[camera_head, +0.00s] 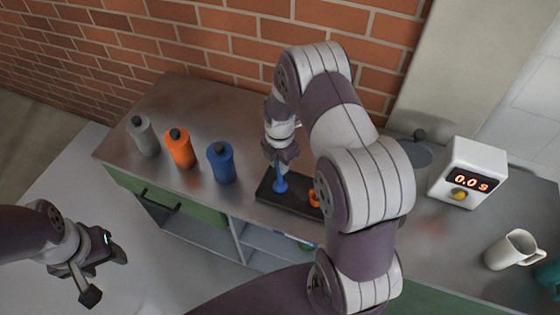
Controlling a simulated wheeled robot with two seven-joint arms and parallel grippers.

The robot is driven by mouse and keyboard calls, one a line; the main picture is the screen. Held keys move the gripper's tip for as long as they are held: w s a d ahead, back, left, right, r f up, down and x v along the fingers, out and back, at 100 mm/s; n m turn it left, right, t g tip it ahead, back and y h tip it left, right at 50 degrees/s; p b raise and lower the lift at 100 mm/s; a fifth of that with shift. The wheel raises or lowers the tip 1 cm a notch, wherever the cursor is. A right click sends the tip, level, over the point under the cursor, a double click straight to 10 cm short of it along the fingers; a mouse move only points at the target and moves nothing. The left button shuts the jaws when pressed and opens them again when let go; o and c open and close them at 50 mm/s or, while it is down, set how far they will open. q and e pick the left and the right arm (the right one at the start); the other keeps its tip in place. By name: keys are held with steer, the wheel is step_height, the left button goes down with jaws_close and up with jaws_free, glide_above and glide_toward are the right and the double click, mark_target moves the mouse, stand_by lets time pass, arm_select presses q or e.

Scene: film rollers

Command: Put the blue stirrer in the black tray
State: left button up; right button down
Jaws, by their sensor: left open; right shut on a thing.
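The blue stirrer (281,184) is held upright by my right gripper (282,158), which is shut on it. The stirrer's round lower end is over the left part of the black tray (268,197); I cannot tell if it touches the tray. An orange item (314,198) is at the tray's right part, partly hidden by my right arm. My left gripper (106,279) is open and empty, in front of the counter at the lower left, far from the tray.
Grey (144,137), orange (180,149) and blue (221,163) bottles stand left of the tray. A white timer (468,173) reading 0.0 s, a cream mug (512,250) and a dark round item (408,151) are on the right. A brick wall is behind. Counter left of the bottles is clear.

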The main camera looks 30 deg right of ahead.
steer(key=shift+f, duration=0.1)
steer(key=c, duration=0.9)
jaws_free()
